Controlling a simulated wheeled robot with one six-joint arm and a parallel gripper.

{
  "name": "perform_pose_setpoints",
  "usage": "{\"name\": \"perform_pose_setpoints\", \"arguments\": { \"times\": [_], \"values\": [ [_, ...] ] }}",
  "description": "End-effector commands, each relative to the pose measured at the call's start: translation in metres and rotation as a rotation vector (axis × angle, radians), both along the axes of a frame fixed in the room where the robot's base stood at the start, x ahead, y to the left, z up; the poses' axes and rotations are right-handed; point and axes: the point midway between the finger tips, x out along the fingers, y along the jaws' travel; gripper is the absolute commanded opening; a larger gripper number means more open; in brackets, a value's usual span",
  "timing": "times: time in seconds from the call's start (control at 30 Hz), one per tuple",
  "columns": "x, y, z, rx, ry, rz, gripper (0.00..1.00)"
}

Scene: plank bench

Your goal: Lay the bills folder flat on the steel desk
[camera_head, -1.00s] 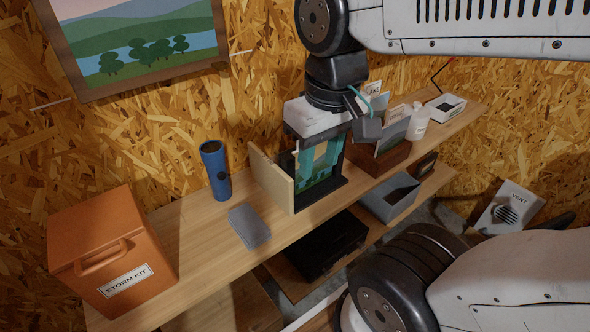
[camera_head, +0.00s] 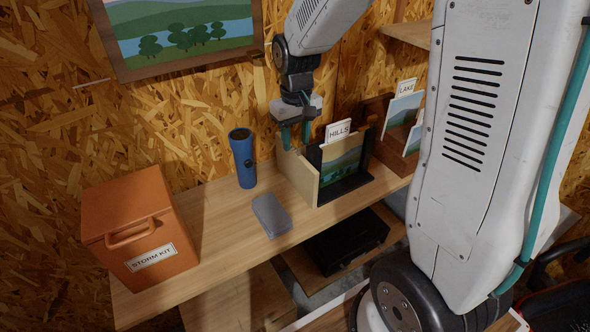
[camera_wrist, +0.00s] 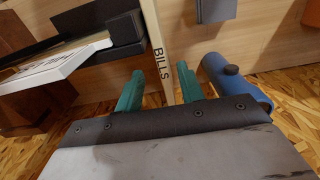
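The bills folder (camera_head: 303,178) is a thin cream panel standing upright on the wooden shelf, against the left side of a black holder. Its edge, lettered BILLS, faces up in the wrist view (camera_wrist: 161,62). My gripper (camera_head: 295,135) is above the folder, pointing down, with teal fingers. In the wrist view my gripper (camera_wrist: 160,88) is open, one finger on each side of the folder's top edge, with a gap showing on both sides. I cannot make out a steel desk in these frames.
The black holder (camera_head: 352,185) with a HILLS card (camera_head: 338,131) stands right beside the folder. A blue flask (camera_head: 243,158), a grey case (camera_head: 271,215) and an orange storm kit box (camera_head: 140,238) stand to the left. A brown rack with a LAKE card (camera_head: 406,88) is at right.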

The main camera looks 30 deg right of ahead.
Motion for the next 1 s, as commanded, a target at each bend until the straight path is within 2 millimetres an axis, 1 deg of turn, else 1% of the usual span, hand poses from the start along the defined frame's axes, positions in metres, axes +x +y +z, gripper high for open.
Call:
{"name": "perform_pose_setpoints", "arguments": {
  "times": [0.03,0.17,0.3,0.4,0.5,0.7,0.73,0.83,0.87,1.0],
  "values": [
    [-0.001,0.0,-0.006,0.0,0.004,0.0,0.38],
    [-0.002,0.002,-0.022,0.001,0.005,0.001,0.38],
    [-0.004,0.003,-0.044,0.001,0.005,0.001,0.38],
    [-0.003,0.003,-0.056,0.0,0.004,0.0,0.38],
    [-0.003,0.003,-0.061,0.0,0.001,0.0,0.38],
    [-0.003,0.003,-0.061,0.0,0.0,0.0,0.38],
    [-0.003,0.003,-0.061,0.0,0.0,0.0,0.33],
    [-0.003,0.003,-0.061,0.0,0.0,0.0,0.05],
    [-0.003,0.003,-0.061,0.0,0.0,0.0,0.0],
    [-0.003,0.003,-0.061,0.0,0.0,0.0,0.0]
  ]
}}
